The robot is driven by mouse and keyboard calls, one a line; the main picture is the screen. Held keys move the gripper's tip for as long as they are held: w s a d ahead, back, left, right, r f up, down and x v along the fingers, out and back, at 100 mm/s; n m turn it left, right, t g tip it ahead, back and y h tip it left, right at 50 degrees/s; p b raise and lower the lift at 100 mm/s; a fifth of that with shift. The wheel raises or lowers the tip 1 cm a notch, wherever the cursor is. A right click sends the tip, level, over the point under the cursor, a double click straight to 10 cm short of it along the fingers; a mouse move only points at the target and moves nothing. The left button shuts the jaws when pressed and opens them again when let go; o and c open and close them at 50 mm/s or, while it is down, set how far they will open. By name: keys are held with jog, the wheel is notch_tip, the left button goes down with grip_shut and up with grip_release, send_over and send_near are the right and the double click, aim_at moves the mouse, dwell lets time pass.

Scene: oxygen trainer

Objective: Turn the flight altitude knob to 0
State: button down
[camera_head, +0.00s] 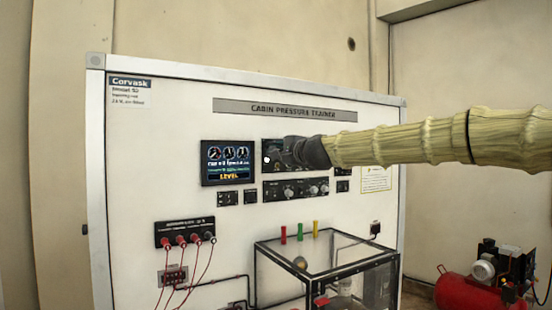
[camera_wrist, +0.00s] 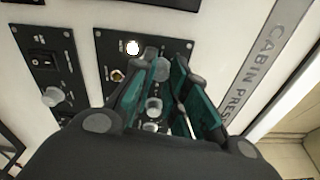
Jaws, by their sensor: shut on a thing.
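The cabin pressure trainer panel (camera_head: 135,150) stands upright ahead. My gripper (camera_head: 290,152) is at its upper middle control module (camera_head: 270,146) and hides much of that module. In the wrist view my gripper (camera_wrist: 166,66) has its teal fingers close around a grey knob (camera_wrist: 160,71) on the same module (camera_wrist: 106,48). It is shut on this knob. The fingers partly cover the knob, so its pointer and scale cannot be read. The labels are too small to tell which knob is the flight altitude one.
A lit white lamp (camera_wrist: 133,47) and a small toggle (camera_wrist: 117,75) sit beside the fingers. A display (camera_head: 229,162) reading "LEVEL" is left of my gripper. A lower module with knobs (camera_head: 296,189) is just below. A glass box (camera_head: 325,255) projects from the panel lower down.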

jog(key=shift+f+n+b, duration=0.2)
jog(key=shift+n+b, duration=1.1)
jog(key=shift+n, duration=0.7)
jog(key=c, duration=1.4)
grip_release()
jog(key=shift+r, duration=0.1)
jog(key=shift+o, duration=0.2)
jog(key=v, duration=1.2)
jog(key=shift+d, duration=0.1)
